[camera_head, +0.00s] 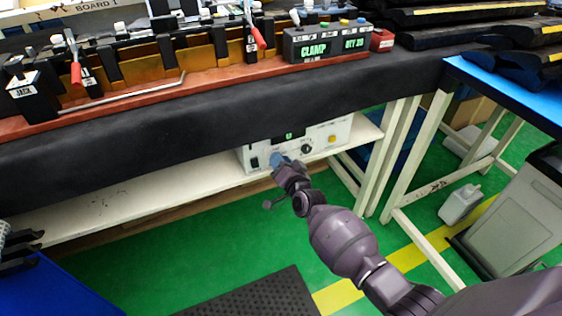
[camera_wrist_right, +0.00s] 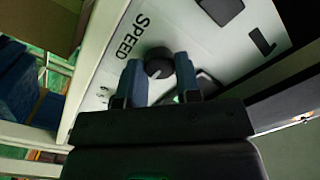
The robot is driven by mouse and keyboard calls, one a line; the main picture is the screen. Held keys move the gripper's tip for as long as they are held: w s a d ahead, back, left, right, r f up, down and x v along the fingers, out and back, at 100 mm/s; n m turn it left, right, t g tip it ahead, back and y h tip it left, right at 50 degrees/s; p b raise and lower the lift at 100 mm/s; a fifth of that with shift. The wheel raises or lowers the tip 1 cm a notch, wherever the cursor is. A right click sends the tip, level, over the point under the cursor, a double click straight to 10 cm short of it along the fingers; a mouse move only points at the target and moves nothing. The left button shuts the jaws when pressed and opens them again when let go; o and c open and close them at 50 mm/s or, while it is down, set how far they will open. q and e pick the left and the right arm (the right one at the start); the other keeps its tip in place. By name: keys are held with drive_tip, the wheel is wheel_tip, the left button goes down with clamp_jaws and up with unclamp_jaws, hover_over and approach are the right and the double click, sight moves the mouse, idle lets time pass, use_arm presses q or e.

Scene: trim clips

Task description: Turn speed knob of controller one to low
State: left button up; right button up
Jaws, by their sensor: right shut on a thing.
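The controller (camera_head: 318,134) is a white box on the shelf under the bench, with a small lit green display. My right gripper (camera_head: 278,160) reaches its front panel from the lower right. In the right wrist view, the blue-tipped fingers (camera_wrist_right: 160,78) are on either side of a round dark knob (camera_wrist_right: 158,64), shut on it. The printed word SPEED (camera_wrist_right: 131,37) stands beside the knob. The knob's pointer setting is not clear. In the head view, my gripper hides this knob.
A black-covered bench (camera_head: 220,110) overhangs the white shelf (camera_head: 130,197). Another dark knob (camera_head: 306,149) and a yellow button (camera_head: 332,138) are on the panel, right of my gripper. A white table leg (camera_head: 390,160) stands right of the controller. The green floor in front is mostly clear.

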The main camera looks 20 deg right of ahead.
drive_tip(key=n+p, duration=0.2)
drive_tip(key=n, duration=1.2)
drive_tip(key=shift+a+n+h+p, duration=0.1)
drive_tip(key=shift+n+h+p, duration=0.2)
drive_tip(key=shift+n+p, duration=0.1)
use_arm(q)
drive_tip(key=shift+s+a+r+n, duration=0.1)
drive_tip(key=shift+s+a+n, duration=0.25)
drive_tip(key=shift+s, duration=0.25)
use_arm(e)
drive_tip(key=shift+n, duration=1)
drive_tip(key=o, duration=0.9)
use_arm(q)
drive_tip(key=shift+w+r, duration=0.1)
drive_tip(key=shift+r, duration=0.05)
use_arm(e)
drive_tip(key=shift+s, duration=0.15)
